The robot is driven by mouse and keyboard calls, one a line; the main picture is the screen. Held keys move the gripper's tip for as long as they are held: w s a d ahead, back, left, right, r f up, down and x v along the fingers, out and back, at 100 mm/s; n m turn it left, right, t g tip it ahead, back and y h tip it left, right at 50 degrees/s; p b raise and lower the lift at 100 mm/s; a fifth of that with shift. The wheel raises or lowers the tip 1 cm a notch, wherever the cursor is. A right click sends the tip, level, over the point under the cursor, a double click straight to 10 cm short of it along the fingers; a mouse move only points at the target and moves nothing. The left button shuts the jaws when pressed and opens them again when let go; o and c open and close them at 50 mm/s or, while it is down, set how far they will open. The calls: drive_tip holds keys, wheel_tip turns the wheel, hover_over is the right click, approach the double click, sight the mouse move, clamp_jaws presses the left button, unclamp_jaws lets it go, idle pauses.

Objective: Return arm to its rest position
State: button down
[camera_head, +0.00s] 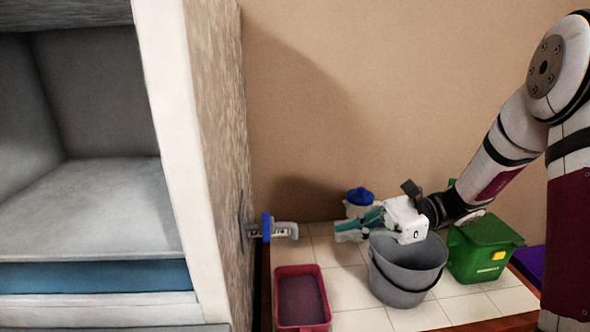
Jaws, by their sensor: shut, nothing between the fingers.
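My gripper (340,232) is shut and empty, at the end of my arm, which comes in from the right. It points left and hangs above the back rim of a grey bucket (408,280). The wrist shows as a white block over the bucket. I cannot tell how high the fingers are above the floor.
A cabinet with an open grey compartment (110,200) fills the left; a blue and grey fitting (272,230) sticks out from its side. On the tiles stand a red tub (301,271), a green bin (484,250), a blue-lidded container (359,196) and a purple item (531,262). A bare wall (340,90) is behind.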

drive_tip(key=s+a+r+n+g+h, duration=0.1)
drive_tip(key=s+a+r+n+h, duration=0.1)
drive_tip(key=s+a+n+h, duration=0.25)
drive_tip(key=s+d+r+n+t+h, duration=0.3)
drive_tip(key=s+d+n+t+h, duration=0.1)
drive_tip(key=s+n+h, duration=0.2)
drive_tip(key=s+d+r+n+t+h, duration=0.3)
drive_tip(key=s+d+n+h, duration=0.2)
drive_tip(key=s, duration=0.3)
drive_tip(key=shift+s+r+n+t+h, duration=0.15)
drive_tip(key=shift+s+n+t+h, duration=0.05)
drive_tip(key=shift+n+t+h, duration=0.25)
